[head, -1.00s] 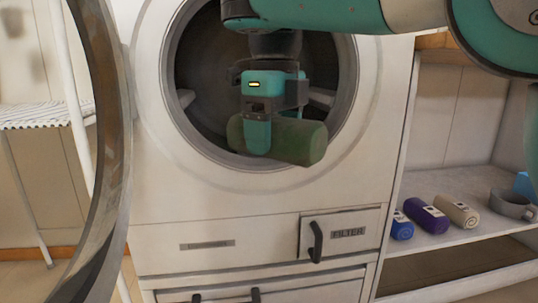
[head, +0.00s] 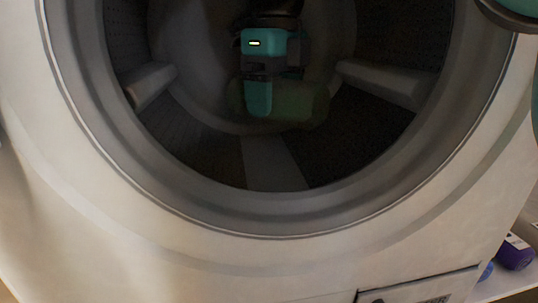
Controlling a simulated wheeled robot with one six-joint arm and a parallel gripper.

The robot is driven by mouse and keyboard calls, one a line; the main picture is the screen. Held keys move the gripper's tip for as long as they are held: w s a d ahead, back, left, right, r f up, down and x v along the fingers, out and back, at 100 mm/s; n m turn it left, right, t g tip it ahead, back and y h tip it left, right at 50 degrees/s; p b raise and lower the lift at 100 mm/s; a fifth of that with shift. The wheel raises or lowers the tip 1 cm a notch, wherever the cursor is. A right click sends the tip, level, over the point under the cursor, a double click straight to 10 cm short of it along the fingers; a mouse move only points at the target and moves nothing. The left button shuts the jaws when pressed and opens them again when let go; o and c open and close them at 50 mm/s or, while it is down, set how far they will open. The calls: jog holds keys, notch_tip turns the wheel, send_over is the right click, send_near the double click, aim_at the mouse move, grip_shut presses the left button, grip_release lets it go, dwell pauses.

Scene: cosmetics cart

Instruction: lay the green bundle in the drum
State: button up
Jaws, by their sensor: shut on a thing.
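The green bundle (head: 300,103) is a rolled cylinder, dim in the shadow inside the drum opening. My gripper (head: 259,100) is shut on it, with a teal finger across its near side. The bundle lies roughly level, pointing left to right, and appears above the drum floor. The drum (head: 272,165) is dark, with perforated side walls and a pale strip along its bottom. The far finger is hidden. I cannot tell whether the bundle touches any drum surface.
The grey door ring (head: 290,215) surrounds the opening, and the white washer front (head: 180,255) fills the lower view. Pale drum paddles stand at left (head: 150,84) and right (head: 385,82). A purple roll (head: 515,252) shows at the lower right edge.

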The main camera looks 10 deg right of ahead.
jog(key=b, duration=0.5)
send_over(274, 172)
notch_tip(274, 172, down, 6)
jog(key=shift+r, duration=0.15)
notch_tip(274, 172, down, 4)
jog(key=b, duration=0.4)
jog(key=shift+f+b, duration=0.2)
jog(key=shift+b, duration=0.2)
jog(key=shift+r, duration=0.2)
jog(key=shift+f, duration=0.2)
jog(key=o, duration=1)
notch_tip(274, 172, up, 8)
jog(key=p, duration=0.8)
jog(key=shift+f, duration=0.1)
